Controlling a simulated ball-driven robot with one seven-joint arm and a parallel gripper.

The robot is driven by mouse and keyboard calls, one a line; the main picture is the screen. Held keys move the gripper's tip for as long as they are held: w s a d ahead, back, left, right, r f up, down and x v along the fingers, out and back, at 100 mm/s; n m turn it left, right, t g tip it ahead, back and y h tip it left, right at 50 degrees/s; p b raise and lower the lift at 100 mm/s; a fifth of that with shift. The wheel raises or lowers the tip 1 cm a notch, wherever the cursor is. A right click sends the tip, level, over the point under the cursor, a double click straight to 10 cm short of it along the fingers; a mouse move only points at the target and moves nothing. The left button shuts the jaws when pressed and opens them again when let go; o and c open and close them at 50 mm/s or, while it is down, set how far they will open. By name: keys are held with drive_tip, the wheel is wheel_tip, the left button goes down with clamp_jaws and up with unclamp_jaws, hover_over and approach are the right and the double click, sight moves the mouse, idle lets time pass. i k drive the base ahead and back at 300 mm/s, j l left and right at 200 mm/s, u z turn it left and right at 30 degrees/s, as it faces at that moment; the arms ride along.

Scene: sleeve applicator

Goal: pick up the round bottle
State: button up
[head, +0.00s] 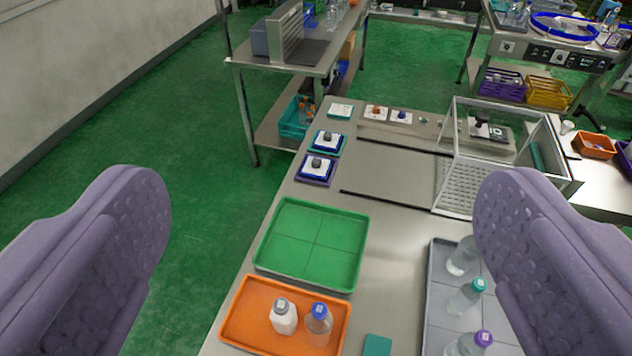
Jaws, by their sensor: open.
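My gripper (318,200) is open and empty, its two purple textured fingers wide apart at the left and right of the head view. Beyond and below them, an orange tray (243,318) on the table holds two bottles. One is a clear round bottle with a blue cap (319,325), at the tray's right. Beside it stands a white-filled, squarer-looking bottle with a white cap (283,317). In a grey tray (436,300) at the right stand clear bottles with white (462,257), teal (466,297) and purple (470,345) caps, partly hidden by the right finger or the frame edge.
A green tray (312,242) behind the orange one is empty. A teal block (377,345) lies between orange and grey trays. A clear-walled box (490,165) stands at the back right. Small devices (317,168) line the table's left edge. Green floor (200,220) is free at left.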

sight(319, 319)
drive_tip(key=k+j, duration=0.1)
drive_tip(key=k, duration=0.5)
drive_tip(key=k+j, duration=0.1)
drive_tip(key=k, duration=0.55)
